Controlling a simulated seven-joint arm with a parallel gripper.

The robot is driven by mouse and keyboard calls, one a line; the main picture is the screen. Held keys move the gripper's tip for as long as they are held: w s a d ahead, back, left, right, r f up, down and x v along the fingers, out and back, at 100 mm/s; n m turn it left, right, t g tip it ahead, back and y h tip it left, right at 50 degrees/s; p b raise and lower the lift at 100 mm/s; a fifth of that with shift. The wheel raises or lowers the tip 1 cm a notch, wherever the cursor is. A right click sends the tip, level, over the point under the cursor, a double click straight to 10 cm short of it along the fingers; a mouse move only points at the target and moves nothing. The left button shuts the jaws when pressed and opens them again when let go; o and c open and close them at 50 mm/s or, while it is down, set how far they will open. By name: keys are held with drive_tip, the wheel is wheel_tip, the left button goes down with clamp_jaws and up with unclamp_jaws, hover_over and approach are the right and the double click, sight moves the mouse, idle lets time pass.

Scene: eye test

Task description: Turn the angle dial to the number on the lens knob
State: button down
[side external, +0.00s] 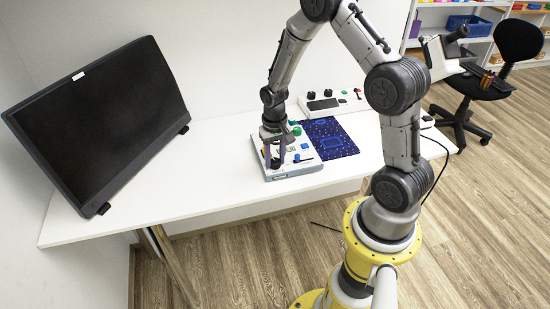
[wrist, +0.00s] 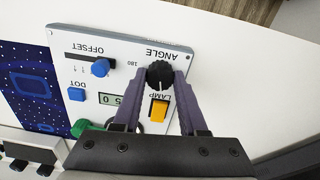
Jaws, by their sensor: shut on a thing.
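The white control panel (wrist: 72,60) lies on the table, and its lettering is upside down in the wrist view. The angle dial (wrist: 160,73), a black knob with a white pointer line, is on it below the word ANGLE. My gripper (wrist: 163,80) is shut on the angle dial, one finger on each side. In the side view my gripper (side external: 274,160) points down over the panel (side external: 290,173). A small display (wrist: 122,99) is partly hidden by a finger, so I cannot read its full number. No lens knob or number on it can be made out.
The panel also bears a yellow lamp switch (wrist: 159,110), blue offset slider (wrist: 100,67), blue dot button (wrist: 104,95) and green knob (wrist: 84,127). A blue patterned mat (side external: 330,138), another control box (side external: 333,104) and a monitor (side external: 100,120) are nearby. The table front (side external: 180,195) is clear.

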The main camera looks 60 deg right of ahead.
sight(274, 161)
drive_tip(key=shift+c, duration=2.2)
unclamp_jaws()
drive_tip(key=shift+r, duration=0.1)
wheel_tip(274, 161, up, 14)
drive_tip(key=shift+a, duration=0.15)
